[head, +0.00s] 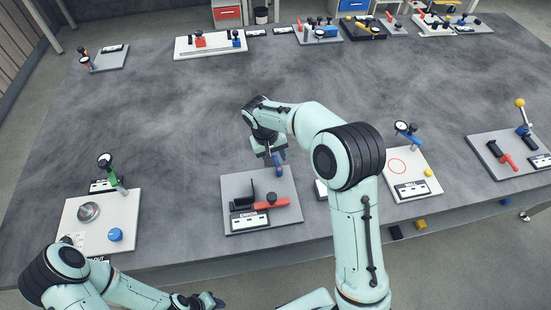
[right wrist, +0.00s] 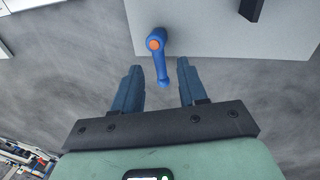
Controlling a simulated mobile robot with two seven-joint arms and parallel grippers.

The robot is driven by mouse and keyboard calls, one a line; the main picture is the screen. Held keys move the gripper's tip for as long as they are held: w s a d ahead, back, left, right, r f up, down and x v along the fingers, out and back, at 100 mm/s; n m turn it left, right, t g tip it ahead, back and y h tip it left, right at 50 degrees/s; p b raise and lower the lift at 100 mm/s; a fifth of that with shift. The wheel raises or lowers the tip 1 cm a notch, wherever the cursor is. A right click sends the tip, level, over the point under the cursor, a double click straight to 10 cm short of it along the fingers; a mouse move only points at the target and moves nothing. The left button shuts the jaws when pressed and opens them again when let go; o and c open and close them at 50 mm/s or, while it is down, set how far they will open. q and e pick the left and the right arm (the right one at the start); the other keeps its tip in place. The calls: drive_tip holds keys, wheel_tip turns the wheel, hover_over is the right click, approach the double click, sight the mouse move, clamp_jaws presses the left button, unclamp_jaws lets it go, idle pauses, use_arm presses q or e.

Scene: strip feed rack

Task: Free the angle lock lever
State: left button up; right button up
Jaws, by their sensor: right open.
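The angle lock lever is a blue handle (right wrist: 161,62) with an orange button at its pivot, on the edge of a grey plate (right wrist: 200,25) in the right wrist view. In the head view it shows as a small blue piece (head: 280,170) at the plate's back edge (head: 235,185). My right gripper (right wrist: 160,88) is open, its two blue fingers apart on either side of the lever's free end, with gaps to both. It also shows in the head view (head: 276,156), partly hiding the lever. My left gripper (head: 207,301) is at the bottom edge; its fingers are unclear.
The same plate carries a red-handled clamp (head: 271,202) and a black upright bracket. A white board (head: 80,225) with a blue knob (head: 115,234) lies left; another white board (head: 412,172) with a dial gauge lies right. The table's middle is clear.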

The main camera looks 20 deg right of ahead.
use_arm(q)
drive_tip(key=shift+w+r+p, duration=0.5)
drive_tip(key=shift+w+r, duration=0.2)
drive_tip(key=shift+w, duration=0.1)
use_arm(e)
wheel_tip(320, 180, up, 11)
drive_tip(key=a, duration=0.2)
drive_tip(key=shift+w, duration=0.15)
drive_tip(key=shift+a, duration=0.1)
